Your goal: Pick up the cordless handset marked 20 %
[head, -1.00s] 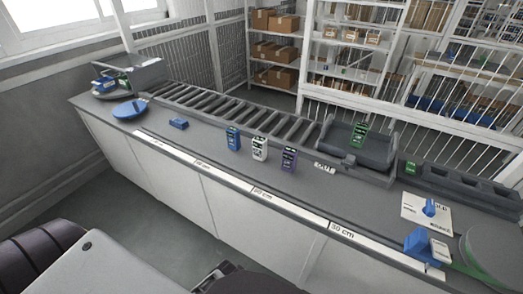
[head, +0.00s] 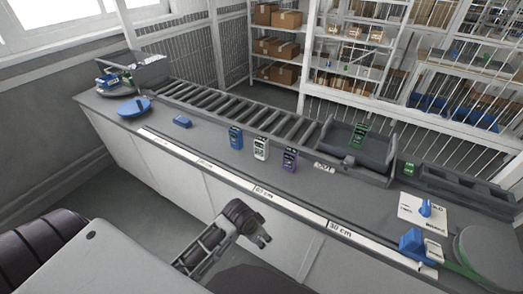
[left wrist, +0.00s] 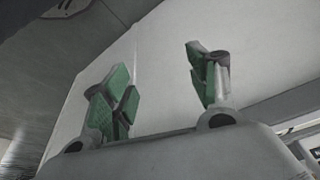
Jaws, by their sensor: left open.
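Three cordless handsets stand upright on the counter: a blue one (head: 236,138), a white one (head: 261,149) and a purple one (head: 290,159). A green handset (head: 360,133) leans in the dark tray at the end of the rollers. Their markings are too small to read, so I cannot tell which shows 20 %. My left gripper (head: 264,239) is in front of the counter, below its front edge and apart from the handsets. In the left wrist view its green-padded fingers (left wrist: 163,82) are spread with nothing between them. My right gripper is not in view.
The counter's front edge carries a white scale strip (head: 262,191). A roller conveyor (head: 235,110) runs behind the handsets. A blue item (head: 182,121) lies to their left. A blue block (head: 412,241) and a white card (head: 412,209) are at the right. Counter space before the handsets is clear.

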